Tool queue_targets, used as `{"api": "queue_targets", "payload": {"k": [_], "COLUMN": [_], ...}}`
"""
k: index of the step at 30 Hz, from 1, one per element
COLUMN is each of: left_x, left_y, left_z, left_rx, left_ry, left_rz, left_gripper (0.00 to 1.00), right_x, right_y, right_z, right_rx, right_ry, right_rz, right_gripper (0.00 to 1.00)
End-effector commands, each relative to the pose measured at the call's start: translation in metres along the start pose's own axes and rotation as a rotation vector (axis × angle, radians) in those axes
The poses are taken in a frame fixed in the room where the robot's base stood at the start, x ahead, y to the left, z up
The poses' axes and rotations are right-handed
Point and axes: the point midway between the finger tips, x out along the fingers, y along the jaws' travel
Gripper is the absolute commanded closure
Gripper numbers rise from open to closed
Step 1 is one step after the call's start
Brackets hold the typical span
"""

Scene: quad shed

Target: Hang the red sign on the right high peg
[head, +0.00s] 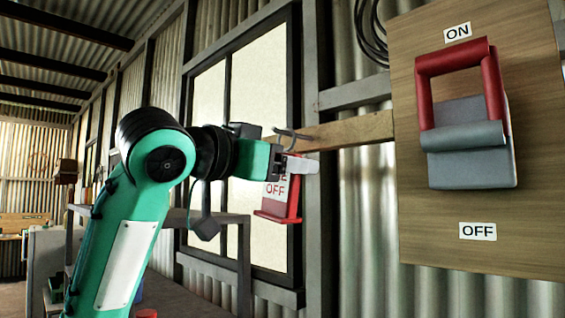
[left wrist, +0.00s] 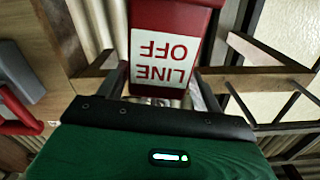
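In the left wrist view the sign (left wrist: 170,18) reads LINE OFF upside down, between the fingers of my left gripper (left wrist: 163,95). The gripper looks shut on its upper part. A grey hooked peg (head: 292,136) stands out from the wooden rail (head: 350,131), just above the gripper. Whether the sign touches a peg is hidden. My right gripper is not in view.
A wooden board (head: 412,215) on the right carries a big switch with a red handle (head: 424,100) and ON and OFF labels. A framed window (head: 262,90) is behind the sign. Coiled black cable (head: 371,30) hangs above the rail. A grey bench (head: 190,300) is below.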

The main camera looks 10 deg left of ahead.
Motion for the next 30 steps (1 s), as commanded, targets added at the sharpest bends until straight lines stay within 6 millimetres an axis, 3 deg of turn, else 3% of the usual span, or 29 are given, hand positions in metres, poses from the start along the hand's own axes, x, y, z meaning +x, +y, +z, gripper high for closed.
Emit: {"api": "queue_targets", "payload": {"k": [2,14,17,30], "left_x": [0.000,-0.007,-0.021,-0.115], "left_y": [0.000,0.000,0.000,0.001], "left_z": [0.000,0.001,0.002,0.003], "left_rx": [0.000,0.000,0.001,0.002], "left_ry": [0.000,0.001,0.003,0.003], "left_rz": [0.000,-0.002,-0.002,-0.002], "left_gripper": [0.19,0.19,0.19,0.19], "right_x": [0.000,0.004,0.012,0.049], "right_y": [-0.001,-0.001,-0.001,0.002], "right_z": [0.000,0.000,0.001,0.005], "right_rx": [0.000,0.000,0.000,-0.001], "right_ry": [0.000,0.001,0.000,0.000], "right_rz": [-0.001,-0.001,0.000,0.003], "right_gripper": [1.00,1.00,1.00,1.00]}}
